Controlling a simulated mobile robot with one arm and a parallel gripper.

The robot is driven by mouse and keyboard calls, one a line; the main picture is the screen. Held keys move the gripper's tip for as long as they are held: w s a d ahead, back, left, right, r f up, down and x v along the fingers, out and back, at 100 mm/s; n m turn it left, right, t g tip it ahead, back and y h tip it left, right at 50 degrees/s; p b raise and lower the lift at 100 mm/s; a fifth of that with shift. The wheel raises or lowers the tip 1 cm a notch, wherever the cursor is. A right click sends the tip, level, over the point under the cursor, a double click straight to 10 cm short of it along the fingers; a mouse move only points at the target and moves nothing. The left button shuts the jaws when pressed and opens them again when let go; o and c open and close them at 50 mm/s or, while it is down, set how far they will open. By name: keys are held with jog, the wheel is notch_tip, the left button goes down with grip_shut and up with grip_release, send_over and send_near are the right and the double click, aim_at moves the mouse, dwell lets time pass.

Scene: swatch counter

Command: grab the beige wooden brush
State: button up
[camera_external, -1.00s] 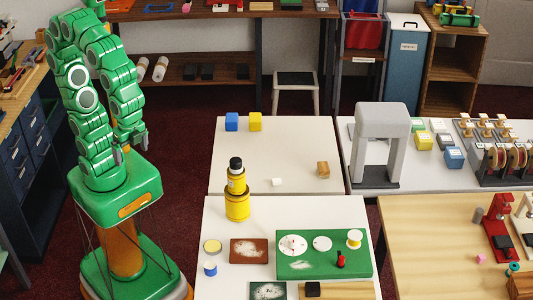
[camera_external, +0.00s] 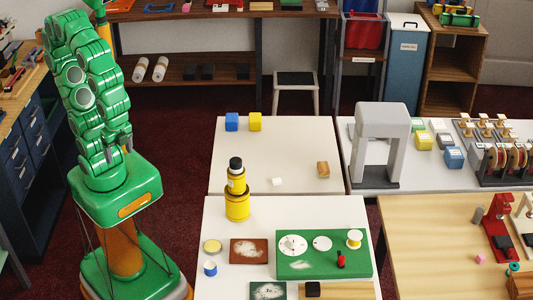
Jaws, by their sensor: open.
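A small tan wooden block-like piece (camera_external: 323,169) stands near the right edge of the far white table. It may be the beige wooden brush, but bristles cannot be made out at this size. My gripper (camera_external: 127,141) hangs at the end of my folded green arm, above my base on the left. It is open, small in the view and partly hidden by the arm links. It is well apart from the wooden piece, with the floor gap and much of the table between them.
The far white table (camera_external: 275,150) also holds a blue cube (camera_external: 232,122), a yellow cube (camera_external: 255,122) and a small white piece (camera_external: 277,182). A yellow bottle with a black cap (camera_external: 237,190) stands on the near table. A grey arch (camera_external: 380,140) stands to the right.

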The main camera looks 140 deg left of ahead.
jog(key=w+a+r+m, duration=0.1)
jog(key=w+a+r, duration=0.15)
jog(key=w, duration=0.45)
jog(key=w+a+r+m+t, duration=0.1)
jog(key=w+a, duration=0.3)
jog(key=w, duration=0.2)
jog(key=w+a+r, duration=0.2)
jog(key=w+a, duration=0.2)
jog(key=w, duration=0.3)
jog(key=w+a+f+m, duration=0.1)
jog(key=w+a, duration=0.6)
jog(key=a, duration=0.2)
jog(key=w+a+f+m, duration=0.1)
jog(key=w+a+m, duration=0.1)
jog(key=w+a, duration=0.65)
jog(key=m, duration=0.3)
send_over(324, 166)
jog(key=shift+t, duration=0.4)
notch_tip(324, 166, down, 22)
jog(key=shift+r, duration=0.1)
jog(key=shift+s+a+f, duration=0.15)
jog(key=shift+a+f, duration=0.1)
jog(key=shift+f, duration=0.1)
jog(key=shift+d+f, duration=0.15)
jog(key=shift+f, duration=1.7)
jog(key=shift+d+f, duration=0.15)
jog(key=shift+f, duration=1.7)
